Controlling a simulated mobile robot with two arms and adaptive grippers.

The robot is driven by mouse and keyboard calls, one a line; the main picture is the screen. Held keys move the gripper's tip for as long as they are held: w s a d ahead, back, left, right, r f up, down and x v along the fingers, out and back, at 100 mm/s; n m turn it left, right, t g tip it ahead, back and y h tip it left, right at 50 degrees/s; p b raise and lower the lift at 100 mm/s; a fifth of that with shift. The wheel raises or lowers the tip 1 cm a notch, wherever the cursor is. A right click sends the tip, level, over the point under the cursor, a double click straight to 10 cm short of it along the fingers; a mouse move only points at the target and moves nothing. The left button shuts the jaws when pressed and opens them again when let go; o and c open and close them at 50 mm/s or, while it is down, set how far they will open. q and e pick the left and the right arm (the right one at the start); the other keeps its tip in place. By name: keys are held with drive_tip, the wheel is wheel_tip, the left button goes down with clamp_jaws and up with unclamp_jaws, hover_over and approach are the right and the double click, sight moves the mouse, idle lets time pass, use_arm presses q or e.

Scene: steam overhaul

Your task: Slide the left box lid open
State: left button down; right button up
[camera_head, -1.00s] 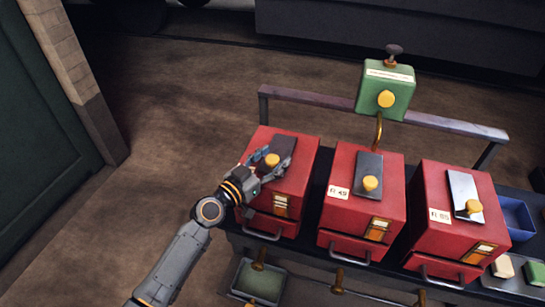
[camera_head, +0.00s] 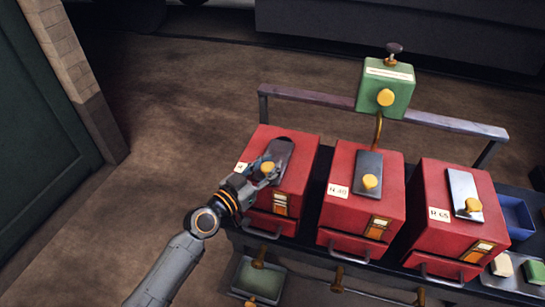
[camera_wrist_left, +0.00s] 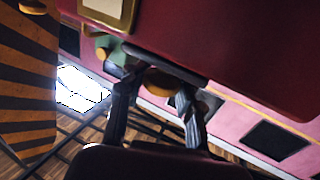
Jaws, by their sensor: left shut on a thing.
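The left box (camera_head: 305,165) is red, with a dark sliding lid (camera_head: 281,154) and a yellow knob (camera_head: 267,168) on its sloped top. A dark rounded opening (camera_head: 286,139) shows at the lid's far end. My left gripper (camera_head: 262,168) is shut on the knob from the near left and partly covers it and the lid. In the left wrist view, the knob (camera_wrist_left: 162,82) sits between the two fingers, just by the dark lid edge (camera_wrist_left: 165,64). My right gripper is not in view.
Two similar red boxes, a middle one (camera_head: 340,205) and a right one (camera_head: 433,190), stand close on the right. A green box (camera_head: 377,91) on a brass pipe rises behind by a rail (camera_head: 305,97). A blue tray (camera_head: 518,213) is at far right. Open floor lies left.

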sight(268, 171)
use_arm(q)
drive_tip(key=s, duration=0.1)
drive_tip(key=s+a, duration=0.1)
drive_tip(key=s, duration=0.1)
drive_tip(key=shift+a, duration=0.1)
drive_tip(key=shift+s+f, duration=0.15)
drive_tip(key=shift+s, duration=0.05)
drive_tip(key=c, duration=1.3)
unclamp_jaws()
drive_tip(key=o, duration=0.4)
drive_tip(key=shift+s, duration=0.15)
drive_tip(key=shift+c, duration=0.2)
drive_tip(key=shift+a, duration=0.1)
drive_tip(key=v, duration=1.2)
drive_tip(key=shift+a, duration=0.1)
